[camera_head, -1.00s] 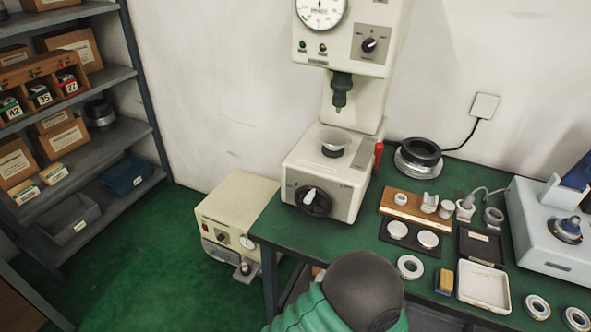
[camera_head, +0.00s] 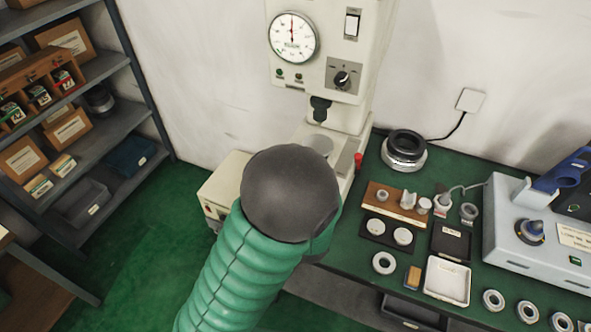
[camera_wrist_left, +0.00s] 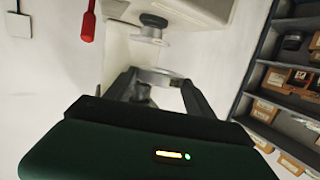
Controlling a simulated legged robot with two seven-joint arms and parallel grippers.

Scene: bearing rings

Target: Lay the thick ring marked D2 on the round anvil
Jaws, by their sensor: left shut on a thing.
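In the left wrist view, which is upside down, my left gripper (camera_wrist_left: 158,88) is shut on a bright metal ring (camera_wrist_left: 155,75). No D2 mark can be read on it. The round anvil (camera_wrist_left: 150,38), a pale flared plate on a dark stem, shows beyond the ring. The ring is apart from it, on the side toward the dark press ram. In the head view my left forearm and its dark rounded joint hide the gripper, the ring and most of the press base. The ram (camera_head: 320,108) shows above the joint. My right gripper is out of view.
The press's red-handled lever (camera_head: 358,160) is close on the right. Shelves (camera_head: 95,140) stand at left.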

